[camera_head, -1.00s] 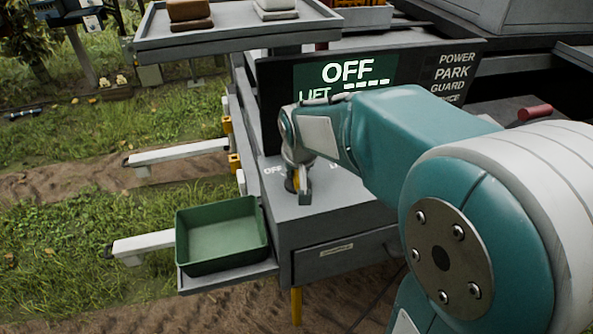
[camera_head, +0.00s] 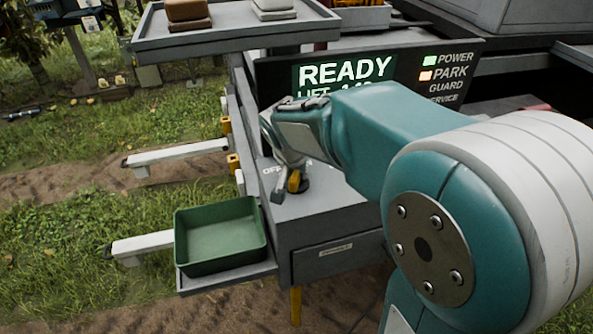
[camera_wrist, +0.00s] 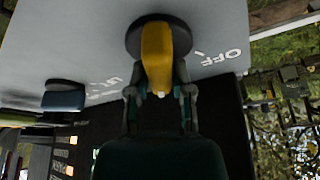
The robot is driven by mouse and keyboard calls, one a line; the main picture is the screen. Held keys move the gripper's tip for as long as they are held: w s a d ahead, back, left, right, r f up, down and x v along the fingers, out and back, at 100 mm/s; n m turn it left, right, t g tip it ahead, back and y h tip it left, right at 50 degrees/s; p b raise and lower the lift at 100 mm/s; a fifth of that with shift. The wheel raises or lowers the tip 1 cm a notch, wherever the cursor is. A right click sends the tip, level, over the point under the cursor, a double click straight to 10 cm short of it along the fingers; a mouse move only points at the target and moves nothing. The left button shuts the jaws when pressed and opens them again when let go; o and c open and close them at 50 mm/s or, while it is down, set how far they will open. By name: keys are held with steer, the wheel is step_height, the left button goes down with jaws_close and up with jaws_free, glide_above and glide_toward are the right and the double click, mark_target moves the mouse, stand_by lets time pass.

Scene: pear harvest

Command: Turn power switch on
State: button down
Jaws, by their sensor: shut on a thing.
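The power switch (camera_head: 294,182) is a yellow handle on a dark round base on the grey console top (camera_head: 335,190). In the wrist view the yellow handle (camera_wrist: 157,50) stands between the fingers of my gripper (camera_wrist: 160,92), which is shut on it. In the head view my gripper (camera_head: 284,178) is tilted at the switch and partly hides it. A white OFF label (camera_wrist: 222,57) is printed beside the base. The display (camera_head: 345,72) reads READY, with a green light by POWER (camera_head: 429,60) and an orange light by PARK (camera_head: 426,76).
A second knob (camera_wrist: 63,99) stands on the console near the switch. A green bin (camera_head: 219,264) sits on a low shelf at the console's left. A grey tray (camera_head: 236,30) is above. Grass and soil lie to the left.

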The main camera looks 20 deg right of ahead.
steer(key=shift+s+f, duration=0.1)
steer(key=c, duration=0.5)
jaws_free()
steer(key=shift+a, duration=0.1)
steer(key=v, duration=1.2)
steer(key=s+f+n, duration=0.1)
steer(key=s+n, duration=0.1)
steer(key=s, duration=0.3)
steer(key=s+d+f+n+t+y, duration=0.1)
steer(key=s+f+n, duration=0.1)
steer(key=s, duration=0.4)
steer(key=s+d+f+n+y, duration=0.1)
steer(key=s+n, duration=0.1)
steer(key=s, duration=0.4)
steer(key=shift+d+f+t, duration=0.15)
steer(key=shift+d+t, duration=0.05)
steer(key=shift+t, duration=0.1)
